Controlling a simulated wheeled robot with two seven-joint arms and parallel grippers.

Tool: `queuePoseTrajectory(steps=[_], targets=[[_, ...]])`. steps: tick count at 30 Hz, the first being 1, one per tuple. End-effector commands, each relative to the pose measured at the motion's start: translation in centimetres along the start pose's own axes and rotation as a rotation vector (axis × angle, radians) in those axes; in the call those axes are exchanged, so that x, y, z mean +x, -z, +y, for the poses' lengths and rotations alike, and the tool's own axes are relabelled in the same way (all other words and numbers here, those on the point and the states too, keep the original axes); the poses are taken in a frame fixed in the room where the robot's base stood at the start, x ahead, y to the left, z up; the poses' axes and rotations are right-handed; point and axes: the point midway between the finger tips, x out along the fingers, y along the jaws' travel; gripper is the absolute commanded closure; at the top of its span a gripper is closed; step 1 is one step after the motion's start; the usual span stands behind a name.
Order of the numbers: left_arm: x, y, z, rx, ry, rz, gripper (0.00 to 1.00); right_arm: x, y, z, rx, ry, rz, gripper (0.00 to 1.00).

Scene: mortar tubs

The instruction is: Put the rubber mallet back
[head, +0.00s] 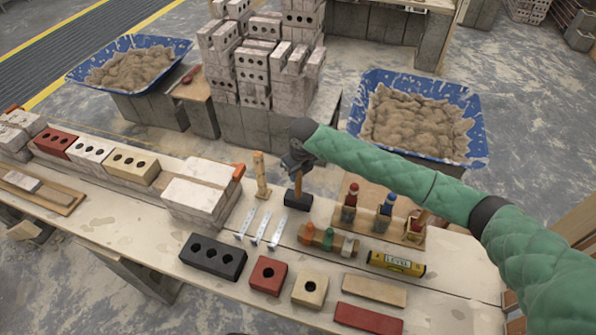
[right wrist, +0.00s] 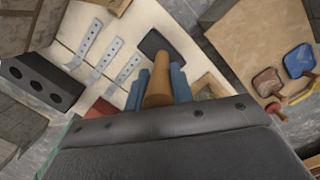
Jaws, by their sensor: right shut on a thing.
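The rubber mallet has a black head (head: 298,201) and a wooden handle (right wrist: 158,88). In the head view it stands upright, head down, at the far side of the long table (head: 130,190). My right gripper (head: 298,172) comes from above and is shut on the upper handle. In the right wrist view its blue fingers (right wrist: 160,85) lie on both sides of the handle, with the black head beyond them. I cannot tell whether the head touches the table or hangs just above it. My left gripper is not in view.
A wooden peg (head: 262,176) and metal straps (head: 260,230) stand and lie left of the mallet. A tool rack (head: 400,236) is to its right. A black brick (head: 213,257), red brick (head: 268,275) and yellow level (head: 397,263) lie nearer. Two blue mortar tubs (head: 478,135) stand behind.

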Motion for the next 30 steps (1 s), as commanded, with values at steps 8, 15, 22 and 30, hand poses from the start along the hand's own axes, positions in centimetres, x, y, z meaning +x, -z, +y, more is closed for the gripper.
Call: queuePoseTrajectory(steps=[8,15,22,30], targets=[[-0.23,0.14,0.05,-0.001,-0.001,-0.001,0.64,0.21,0.00,0.00,0.000,0.000,-0.001,1.00],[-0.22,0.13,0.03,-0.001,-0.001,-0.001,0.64,0.22,0.01,0.01,0.000,0.000,-0.001,1.00],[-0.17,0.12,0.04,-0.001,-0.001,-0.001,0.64,0.37,0.03,0.01,-0.001,0.000,-0.001,1.00],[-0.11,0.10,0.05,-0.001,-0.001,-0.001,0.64,0.62,0.07,0.01,-0.001,0.000,0.000,1.00]])
